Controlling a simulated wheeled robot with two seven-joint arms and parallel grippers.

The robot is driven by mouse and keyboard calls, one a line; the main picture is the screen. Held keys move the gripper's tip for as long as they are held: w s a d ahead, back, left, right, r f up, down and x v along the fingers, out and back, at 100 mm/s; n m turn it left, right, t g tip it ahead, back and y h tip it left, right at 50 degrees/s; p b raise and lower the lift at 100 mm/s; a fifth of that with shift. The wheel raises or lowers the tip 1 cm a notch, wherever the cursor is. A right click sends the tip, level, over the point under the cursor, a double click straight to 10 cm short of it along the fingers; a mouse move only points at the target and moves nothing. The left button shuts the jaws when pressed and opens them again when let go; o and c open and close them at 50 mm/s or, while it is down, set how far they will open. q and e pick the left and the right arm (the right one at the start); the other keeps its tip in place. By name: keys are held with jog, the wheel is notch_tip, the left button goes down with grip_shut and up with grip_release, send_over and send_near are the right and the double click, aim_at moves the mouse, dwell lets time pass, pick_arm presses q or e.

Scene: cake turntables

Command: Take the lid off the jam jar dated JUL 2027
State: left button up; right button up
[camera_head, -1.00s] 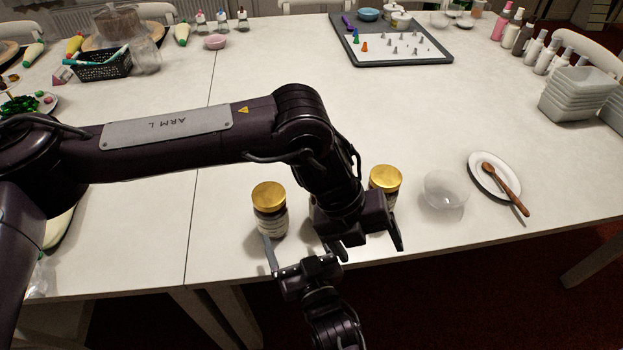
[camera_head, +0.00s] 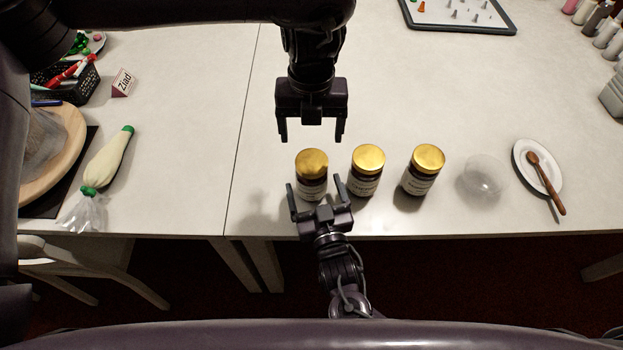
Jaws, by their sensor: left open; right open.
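Three dark jam jars with gold lids stand upright in a row near the table's front edge: a left jar (camera_head: 312,189), a middle jar (camera_head: 363,185) and a right jar (camera_head: 417,184). Their white labels are too small to read, so I cannot tell which is dated JUL 2027. My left gripper (camera_head: 311,138) is open and empty, pointing down just behind and above the left jar's lid (camera_head: 312,161). My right gripper (camera_head: 317,190) is open in front of the left jar, its fingers to either side of the jar's lower part in the picture. I cannot tell whether it touches.
A clear bowl (camera_head: 485,176) and a white plate (camera_head: 521,156) with a wooden spoon (camera_head: 545,181) are right of the jars. A piping bag (camera_head: 108,160), a name card (camera_head: 122,83) and a black basket (camera_head: 80,84) are at left. A tray (camera_head: 500,28) lies far back.

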aim_at(312, 161)
jog(key=shift+w, duration=0.4)
jog(key=shift+c, duration=0.3)
jog(key=c, duration=1.4)
pick_arm(q)
jog(key=shift+m, duration=0.4)
pick_arm(e)
grip_shut()
pick_arm(q)
jog(key=m, duration=0.8)
jog(key=shift+f, duration=4)
